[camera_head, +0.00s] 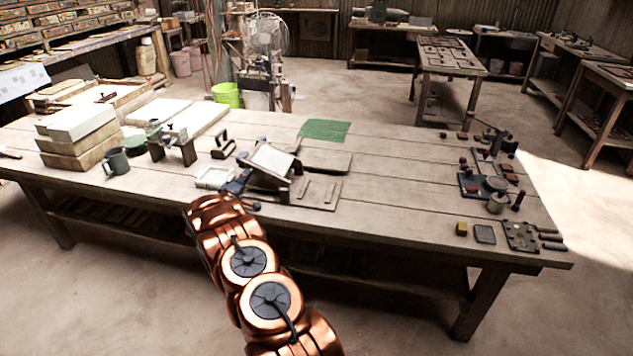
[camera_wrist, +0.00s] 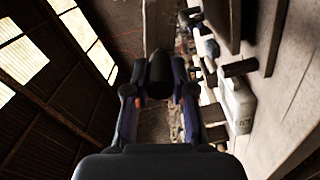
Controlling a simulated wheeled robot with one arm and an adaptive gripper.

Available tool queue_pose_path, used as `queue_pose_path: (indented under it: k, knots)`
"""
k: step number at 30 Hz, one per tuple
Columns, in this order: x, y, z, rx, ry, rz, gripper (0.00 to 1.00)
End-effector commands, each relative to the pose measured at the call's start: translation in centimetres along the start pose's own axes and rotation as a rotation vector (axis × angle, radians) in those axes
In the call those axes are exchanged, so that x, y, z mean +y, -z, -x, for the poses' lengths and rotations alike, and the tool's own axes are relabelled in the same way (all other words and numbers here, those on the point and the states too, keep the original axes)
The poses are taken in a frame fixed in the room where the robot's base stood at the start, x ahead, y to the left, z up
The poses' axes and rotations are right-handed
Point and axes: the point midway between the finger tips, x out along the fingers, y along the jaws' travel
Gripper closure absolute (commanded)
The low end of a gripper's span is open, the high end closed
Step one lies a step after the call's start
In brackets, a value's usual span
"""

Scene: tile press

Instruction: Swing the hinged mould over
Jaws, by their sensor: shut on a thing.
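The hinged mould (camera_head: 272,159) is a dark frame with a pale inner face, at the middle of the long workbench. My gripper (camera_head: 247,176) is at the mould's left side, low over the bench. In the wrist view my gripper (camera_wrist: 159,80) is shut on a dark, round-ended handle (camera_wrist: 159,72) between its fingertips. The handle's join to the mould and the hinge are hard to make out.
A white-filled tray (camera_head: 213,178) lies just left of my gripper. A mug (camera_head: 117,162) and stacked blocks (camera_head: 80,138) stand left. Small tools (camera_head: 483,187) crowd the right end; bench between is clear.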

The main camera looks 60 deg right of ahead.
Motion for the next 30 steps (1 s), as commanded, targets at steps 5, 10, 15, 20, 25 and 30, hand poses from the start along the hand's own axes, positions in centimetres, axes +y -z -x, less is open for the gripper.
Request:
queue_pose_path:
  k: [5,10,15,20,25,30]
  knots:
    - [-0.7,-0.5,-0.3,-0.012,-0.003,-0.001,0.89]
    - [-1.4,-0.5,-0.4,-0.013,-0.004,-0.002,0.89]
    - [-3.7,-0.6,-0.4,-0.012,-0.001,0.0,0.89]
    - [-5.3,-0.5,-0.5,-0.011,-0.003,-0.003,0.89]
    - [-5.3,-0.2,-0.5,-0.008,-0.004,-0.003,0.89]
    - [-5.3,0.0,-0.4,-0.005,-0.004,-0.002,0.68]
